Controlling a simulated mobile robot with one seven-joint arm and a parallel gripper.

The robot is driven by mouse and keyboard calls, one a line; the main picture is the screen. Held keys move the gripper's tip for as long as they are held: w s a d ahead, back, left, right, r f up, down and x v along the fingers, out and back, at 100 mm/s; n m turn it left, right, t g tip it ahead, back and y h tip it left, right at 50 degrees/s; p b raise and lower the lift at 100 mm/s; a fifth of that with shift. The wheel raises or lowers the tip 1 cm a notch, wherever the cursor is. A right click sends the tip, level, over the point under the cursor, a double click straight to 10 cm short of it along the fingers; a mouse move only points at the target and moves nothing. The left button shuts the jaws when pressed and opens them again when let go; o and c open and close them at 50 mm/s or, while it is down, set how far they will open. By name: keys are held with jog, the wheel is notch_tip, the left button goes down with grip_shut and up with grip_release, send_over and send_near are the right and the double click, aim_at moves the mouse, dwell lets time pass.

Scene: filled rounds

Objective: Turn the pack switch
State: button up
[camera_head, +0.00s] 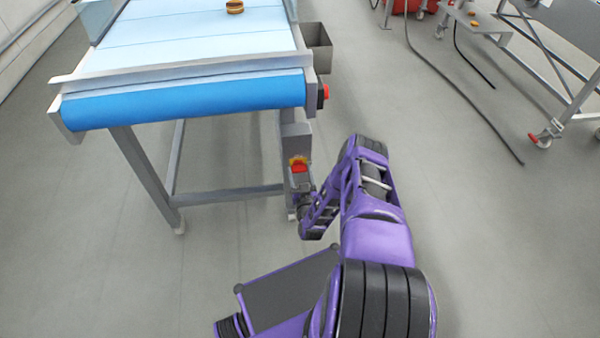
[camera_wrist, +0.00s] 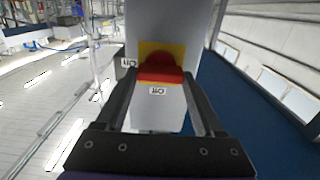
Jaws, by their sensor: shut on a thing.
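The pack switch (camera_head: 299,166) is a red knob on a yellow plate, on a grey box (camera_head: 296,140) at the right side of the conveyor's frame. In the wrist view the red switch (camera_wrist: 160,76) sits between the two fingers, with white labels beside and below it; the one below appears to read "Off". My gripper (camera_wrist: 160,84) is shut on the switch, a finger at each side of it. In the head view my gripper (camera_head: 300,183) is small and partly hidden at the box. The exact turn of the knob is hard to tell.
The conveyor (camera_head: 185,98) with a blue belt end stands at the left, with a round filled item (camera_head: 235,7) on it. A second red button (camera_head: 324,92) and a grey bin (camera_head: 317,45) are on its right side. A cable (camera_head: 455,85) lies on the floor.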

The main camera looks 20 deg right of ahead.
jog(key=shift+c, duration=1)
jog(key=shift+n, duration=0.4)
jog(key=shift+a+n, duration=0.1)
jog(key=shift+n, duration=0.8)
jog(key=shift+w+n, duration=0.1)
jog(key=shift+n, duration=1.4)
jog(key=o, duration=1.4)
